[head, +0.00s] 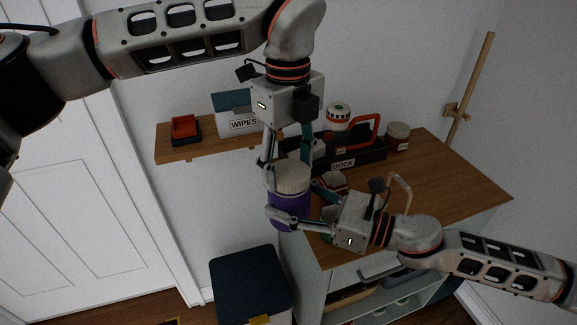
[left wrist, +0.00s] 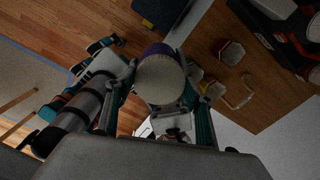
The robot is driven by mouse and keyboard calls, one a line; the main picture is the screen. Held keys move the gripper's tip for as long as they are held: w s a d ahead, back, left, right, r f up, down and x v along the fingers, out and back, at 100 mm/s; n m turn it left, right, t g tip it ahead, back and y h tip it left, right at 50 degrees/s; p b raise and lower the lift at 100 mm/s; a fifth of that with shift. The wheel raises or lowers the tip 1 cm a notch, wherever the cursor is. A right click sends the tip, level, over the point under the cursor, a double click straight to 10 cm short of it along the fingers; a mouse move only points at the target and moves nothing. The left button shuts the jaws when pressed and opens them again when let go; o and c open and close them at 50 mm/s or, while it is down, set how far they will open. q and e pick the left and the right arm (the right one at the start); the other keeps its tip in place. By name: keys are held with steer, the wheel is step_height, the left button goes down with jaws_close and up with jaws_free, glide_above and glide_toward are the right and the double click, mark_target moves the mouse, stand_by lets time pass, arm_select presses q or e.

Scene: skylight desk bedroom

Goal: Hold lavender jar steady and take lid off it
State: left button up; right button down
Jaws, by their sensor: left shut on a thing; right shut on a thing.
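The lavender jar (head: 289,213) has a purple body and a cream lid (head: 293,177) on top. It is upright in the air at the near left corner of the wooden counter. My left gripper (head: 288,168) comes down from above, its fingers shut on the lid from both sides. My right gripper (head: 300,208) reaches in from the right and is shut on the purple body. In the left wrist view the round lid (left wrist: 161,80) lies between my left fingers, with a strip of purple body (left wrist: 157,49) beyond it. No gap between lid and body is clear.
The wooden counter (head: 459,184) holds a dark DOCK tray (head: 368,158) with an orange handle, a white-and-orange jar (head: 338,116) and another lidded jar (head: 397,136). A shelf (head: 182,151) carries a WIPES box (head: 238,124). A dark-lidded bin (head: 249,281) stands below.

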mark_target(289, 170)
arm_select(q)
steer(key=shift+w+r, duration=0.15)
steer(key=shift+r, duration=0.6)
arm_select(e)
steer(key=shift+s+a+f, duration=0.1)
steer(key=shift+s+f, duration=0.05)
steer(key=shift+s, duration=0.05)
arm_select(q)
steer(key=shift+r, duration=0.1)
steer(key=shift+r, duration=0.1)
arm_select(e)
steer(key=shift+w, duration=0.2)
arm_select(q)
steer(key=shift+s+r, duration=0.2)
steer(key=shift+r, duration=1.8)
